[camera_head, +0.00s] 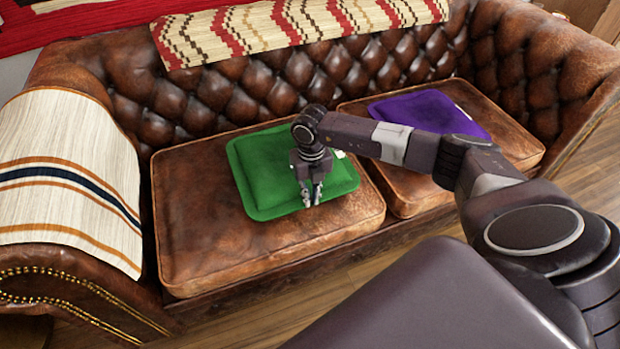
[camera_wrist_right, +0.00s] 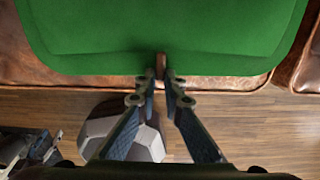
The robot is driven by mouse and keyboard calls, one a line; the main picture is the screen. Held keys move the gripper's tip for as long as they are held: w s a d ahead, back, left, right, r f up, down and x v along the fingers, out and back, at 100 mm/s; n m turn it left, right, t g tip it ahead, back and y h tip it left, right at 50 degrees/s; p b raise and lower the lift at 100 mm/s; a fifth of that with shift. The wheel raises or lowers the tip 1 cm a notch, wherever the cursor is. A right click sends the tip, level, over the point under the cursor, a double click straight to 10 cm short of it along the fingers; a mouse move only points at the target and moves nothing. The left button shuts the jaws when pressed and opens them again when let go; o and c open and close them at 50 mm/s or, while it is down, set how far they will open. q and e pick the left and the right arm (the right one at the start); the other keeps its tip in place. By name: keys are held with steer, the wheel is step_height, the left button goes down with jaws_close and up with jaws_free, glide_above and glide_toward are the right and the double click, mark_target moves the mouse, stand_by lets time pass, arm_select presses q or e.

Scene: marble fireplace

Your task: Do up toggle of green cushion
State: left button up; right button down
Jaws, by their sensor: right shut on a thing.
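The green cushion (camera_head: 258,165) lies flat on the left seat of the sofa. It also fills the top of the right wrist view (camera_wrist_right: 165,30). My right gripper (camera_head: 312,201) points down at the cushion's front edge. In the right wrist view its fingertips (camera_wrist_right: 167,77) are close together on a small brown toggle (camera_wrist_right: 161,63) at the middle of that edge. The fingers hide part of the toggle, and I cannot tell whether a loop is around it. My left arm is not in the head view. A dark mechanical part, possibly my left gripper, shows at the lower left of the wrist view.
A purple cushion (camera_head: 428,112) lies on the right seat of the brown leather sofa (camera_head: 190,205). A striped throw (camera_head: 66,165) covers the left armrest, and a patterned one (camera_head: 290,27) covers the backrest. The left seat is bare left of the green cushion. Wooden floor (camera_head: 300,305) lies in front.

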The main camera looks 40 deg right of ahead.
steer(key=shift+n, duration=0.3)
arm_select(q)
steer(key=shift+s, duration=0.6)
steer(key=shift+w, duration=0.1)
arm_select(e)
steer(key=c, duration=2.3)
jaws_free()
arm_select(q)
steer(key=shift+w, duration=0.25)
arm_select(e)
step_height(320, 180, up, 12)
steer(key=shift+r, duration=0.1)
